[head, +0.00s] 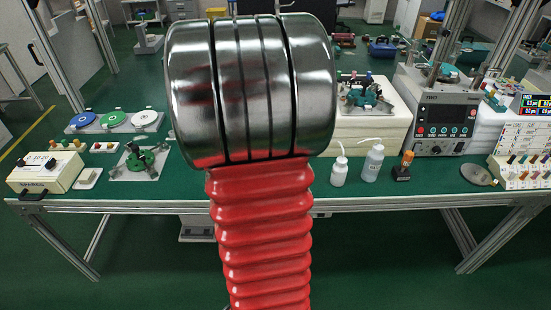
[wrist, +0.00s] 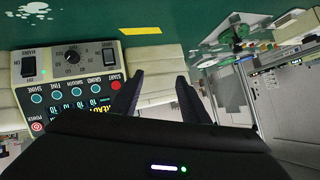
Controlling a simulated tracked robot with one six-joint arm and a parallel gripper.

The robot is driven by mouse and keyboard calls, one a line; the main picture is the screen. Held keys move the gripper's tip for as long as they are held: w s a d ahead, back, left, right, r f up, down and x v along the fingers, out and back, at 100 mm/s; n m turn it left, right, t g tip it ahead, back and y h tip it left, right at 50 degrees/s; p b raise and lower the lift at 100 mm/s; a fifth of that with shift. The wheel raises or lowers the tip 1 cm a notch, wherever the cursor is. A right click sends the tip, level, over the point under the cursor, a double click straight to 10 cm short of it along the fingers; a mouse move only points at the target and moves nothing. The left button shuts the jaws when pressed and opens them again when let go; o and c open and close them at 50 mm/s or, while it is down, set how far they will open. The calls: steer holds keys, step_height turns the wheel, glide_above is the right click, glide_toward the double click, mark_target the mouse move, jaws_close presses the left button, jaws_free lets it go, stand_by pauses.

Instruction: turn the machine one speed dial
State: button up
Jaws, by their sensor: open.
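In the wrist view, a control panel (wrist: 70,85) appears upside down at the left. It carries a round black dial (wrist: 72,57) with scale marks around it; I cannot read its setting or tell for sure that this is machine one. My gripper (wrist: 157,88) is open, with two dark fingers apart and no object seen between them. The fingers show to the right of the dial, apart from it in the picture. My gripper does not show in the head view, where my own arm hides the middle of the bench.
Near the dial are rocker switches (wrist: 28,67), a red start button (wrist: 116,86) and lit displays. In the head view, the green bench (head: 130,198) bears a small control box (head: 45,172), white bottles (head: 373,163) and a machine with a display (head: 440,118).

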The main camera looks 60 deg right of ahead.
steer(key=w+a+r+n+g+y, duration=0.1)
steer(key=a+r+n, duration=0.3)
steer(key=a, duration=0.7)
steer(key=w+a+r+n+y, duration=0.15)
steer(key=a+r, duration=0.35)
steer(key=a, duration=0.6)
steer(key=s+a+r+n+g+y, duration=0.1)
steer(key=s+a+r+n+y, duration=0.1)
steer(key=s+a, duration=0.3)
steer(key=s+a+r+n+g+y, duration=0.1)
steer(key=s+a+n, duration=0.4)
steer(key=a, duration=0.8)
steer(key=shift+s+a+r+y, duration=0.2)
steer(key=shift+s+r+y, duration=0.3)
steer(key=shift+y, duration=0.25)
steer(key=shift+c, duration=0.3)
steer(key=shift+c, duration=0.8)
